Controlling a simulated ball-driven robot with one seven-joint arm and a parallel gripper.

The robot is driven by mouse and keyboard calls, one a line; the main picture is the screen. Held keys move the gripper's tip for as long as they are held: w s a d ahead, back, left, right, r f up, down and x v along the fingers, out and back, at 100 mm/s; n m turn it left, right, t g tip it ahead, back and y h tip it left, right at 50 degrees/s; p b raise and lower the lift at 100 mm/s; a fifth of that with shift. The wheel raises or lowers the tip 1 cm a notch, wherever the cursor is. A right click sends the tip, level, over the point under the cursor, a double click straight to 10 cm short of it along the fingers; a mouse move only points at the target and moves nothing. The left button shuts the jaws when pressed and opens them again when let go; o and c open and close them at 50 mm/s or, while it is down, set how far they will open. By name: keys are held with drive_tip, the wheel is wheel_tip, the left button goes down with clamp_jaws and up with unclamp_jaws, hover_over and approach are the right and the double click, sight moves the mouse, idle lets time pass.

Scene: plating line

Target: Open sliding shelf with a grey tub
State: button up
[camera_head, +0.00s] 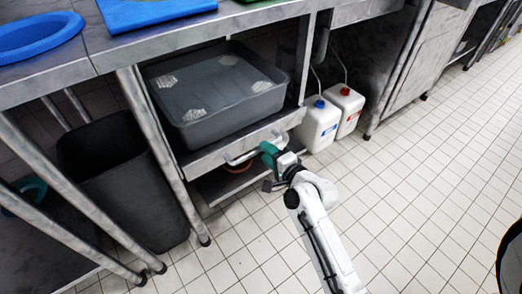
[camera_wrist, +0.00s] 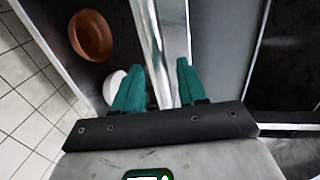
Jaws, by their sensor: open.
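A grey tub (camera_head: 215,100) sits on a metal sliding shelf (camera_head: 208,163) under the counter. The shelf has a bar handle (camera_head: 240,158) along its front edge. My gripper (camera_head: 268,153) is at the right part of this handle, with its teal fingers open. In the wrist view, my gripper's fingers (camera_wrist: 160,66) stand on either side of a bright metal bar (camera_wrist: 160,40), which looks like the handle. I cannot tell whether either finger touches it. The head view hides part of the handle behind the gripper.
Two white canisters, one with a blue cap (camera_head: 319,126) and one with a red cap (camera_head: 345,108), stand right of the shelf. A dark bin (camera_head: 125,175) stands to the left. A brown bowl (camera_wrist: 91,36) lies below. The tiled floor in front is clear.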

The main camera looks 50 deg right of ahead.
drive_tip(key=shift+b+x, duration=0.3)
drive_tip(key=shift+x, duration=1.45)
drive_tip(key=shift+d, duration=0.1)
drive_tip(key=shift+c, duration=0.4)
clamp_jaws()
